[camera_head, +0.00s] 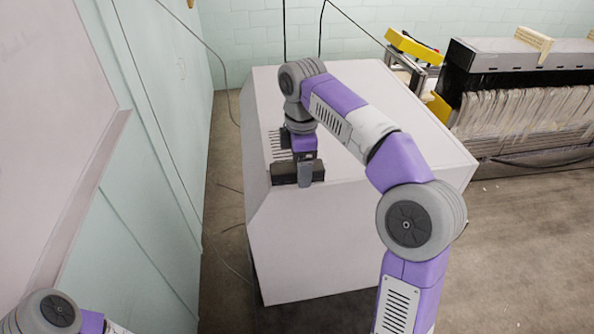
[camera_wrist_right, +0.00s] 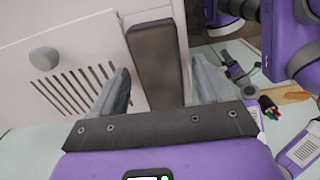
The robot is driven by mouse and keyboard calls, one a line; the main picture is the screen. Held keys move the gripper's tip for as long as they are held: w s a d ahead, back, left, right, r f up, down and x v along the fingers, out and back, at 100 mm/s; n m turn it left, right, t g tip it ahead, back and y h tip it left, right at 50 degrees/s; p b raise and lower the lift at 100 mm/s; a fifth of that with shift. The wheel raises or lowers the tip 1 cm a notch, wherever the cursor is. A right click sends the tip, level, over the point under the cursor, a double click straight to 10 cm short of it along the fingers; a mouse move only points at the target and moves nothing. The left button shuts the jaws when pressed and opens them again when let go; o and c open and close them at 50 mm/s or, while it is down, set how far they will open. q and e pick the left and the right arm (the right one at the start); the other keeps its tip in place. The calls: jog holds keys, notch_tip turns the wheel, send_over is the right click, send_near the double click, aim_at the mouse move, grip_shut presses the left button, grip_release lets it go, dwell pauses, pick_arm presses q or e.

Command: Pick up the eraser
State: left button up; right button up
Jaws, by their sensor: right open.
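The eraser is a dark grey-brown block (camera_head: 284,173) at the near edge of the white cabinet's top in the head view. It also shows in the right wrist view (camera_wrist_right: 158,60), reaching down between my fingers. My right gripper (camera_head: 304,172) points down at the eraser, and one grey finger covers part of its near side. In the right wrist view my right gripper (camera_wrist_right: 162,88) is open, with one finger on each side of the eraser and narrow gaps seeming to remain. My left arm shows only at the lower left of the head view; its gripper is not identifiable.
The white cabinet (camera_head: 330,235) has a slotted vent (camera_head: 277,143) beside the eraser. A loom with pale threads (camera_head: 520,110) stands at the right. A pale wall with a door (camera_head: 165,95) is at the left. Colored-tipped items (camera_wrist_right: 268,107) lie right in the wrist view.

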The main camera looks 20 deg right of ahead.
jog(key=c, duration=1.1)
jog(key=shift+r, duration=0.1)
jog(key=shift+c, duration=0.2)
